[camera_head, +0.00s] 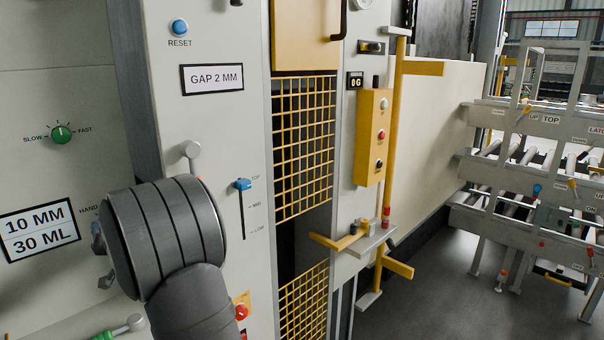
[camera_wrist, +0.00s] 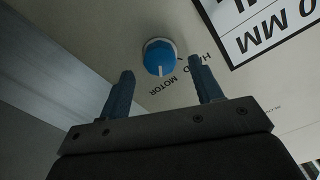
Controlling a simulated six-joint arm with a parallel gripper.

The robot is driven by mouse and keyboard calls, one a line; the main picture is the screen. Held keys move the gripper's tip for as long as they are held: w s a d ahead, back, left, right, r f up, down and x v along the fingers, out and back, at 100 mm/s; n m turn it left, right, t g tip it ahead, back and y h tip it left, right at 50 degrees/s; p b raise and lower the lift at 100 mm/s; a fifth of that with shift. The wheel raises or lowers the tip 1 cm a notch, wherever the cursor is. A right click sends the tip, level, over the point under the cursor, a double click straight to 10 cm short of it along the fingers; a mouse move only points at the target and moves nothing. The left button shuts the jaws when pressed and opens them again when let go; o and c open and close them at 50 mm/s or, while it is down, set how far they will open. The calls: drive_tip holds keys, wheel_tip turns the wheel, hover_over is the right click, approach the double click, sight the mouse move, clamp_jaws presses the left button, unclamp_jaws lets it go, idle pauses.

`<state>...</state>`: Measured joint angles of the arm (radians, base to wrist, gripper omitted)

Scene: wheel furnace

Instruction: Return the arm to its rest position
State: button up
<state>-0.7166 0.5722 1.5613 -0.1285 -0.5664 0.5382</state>
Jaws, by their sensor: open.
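My gripper (camera_wrist: 160,92) is open and empty in the wrist view, its two fingers apart. A blue knob (camera_wrist: 160,58) marked HAND and MOTOR sits on the pale panel just beyond the fingertips, between them in the picture. I cannot tell the exact distance, but the fingers do not appear to touch it. In the head view my arm stands in front of the panel at the lower left. It hides most of the gripper and much of the knob area.
Near my arm are a grey ball-ended lever (camera_head: 191,150), a blue slider (camera_head: 243,184), a red button (camera_head: 241,312) and a green knob (camera_head: 61,133). To the right stand a yellow mesh guard (camera_head: 304,140), a yellow control box (camera_head: 374,137) and a roller rack (camera_head: 540,122). Grey floor lies open between.

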drive_tip(key=v, duration=1.4)
drive_tip(key=w+a+n, duration=1.1)
drive_tip(key=a+n, duration=0.1)
drive_tip(key=n, duration=0.2)
drive_tip(key=shift+w, duration=0.4)
idle(0.4)
